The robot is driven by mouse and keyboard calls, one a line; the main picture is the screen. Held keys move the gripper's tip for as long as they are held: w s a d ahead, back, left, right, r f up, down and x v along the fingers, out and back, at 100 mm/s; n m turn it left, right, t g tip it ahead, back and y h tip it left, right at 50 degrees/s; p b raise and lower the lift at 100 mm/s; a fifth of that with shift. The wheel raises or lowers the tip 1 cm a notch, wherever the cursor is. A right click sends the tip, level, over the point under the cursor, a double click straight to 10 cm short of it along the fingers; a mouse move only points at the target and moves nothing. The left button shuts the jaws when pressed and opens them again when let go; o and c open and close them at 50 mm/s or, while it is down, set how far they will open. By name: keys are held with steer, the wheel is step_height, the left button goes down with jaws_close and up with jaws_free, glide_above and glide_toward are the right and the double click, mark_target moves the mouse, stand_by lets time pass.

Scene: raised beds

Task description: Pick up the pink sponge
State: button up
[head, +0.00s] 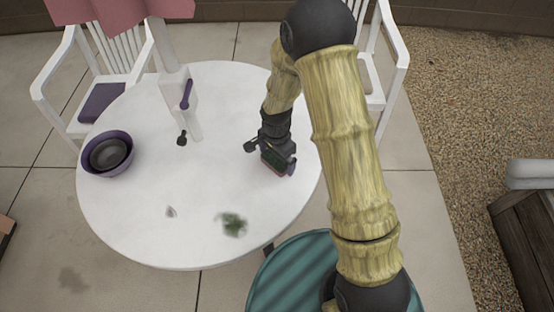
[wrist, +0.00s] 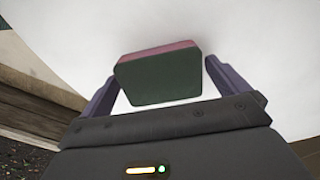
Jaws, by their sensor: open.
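The sponge (wrist: 158,82) is a block with a dark green face towards the wrist camera and a pink side along its far edge. In the head view the sponge (head: 277,161) is on the right part of the white round table (head: 190,240), partly hidden by my gripper. My gripper (head: 272,152) is over it. In the wrist view my gripper (wrist: 162,86) is open, with one purple finger on each side of the sponge. Gaps show between the sponge and both fingers. I cannot tell how deep the fingers reach around it.
A purple bowl with a grey bowl inside (head: 108,156) stands at the table's left. A white umbrella post (head: 180,95) rises near the table's back. Green smudges (head: 232,223) mark the front. White chairs (head: 85,85) stand behind. The table's middle is mostly clear.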

mark_target(277, 158)
stand_by(0.4)
steer(key=c, duration=0.9)
steer(key=shift+o, duration=0.2)
steer(key=shift+r, duration=0.1)
step_height(277, 158, up, 10)
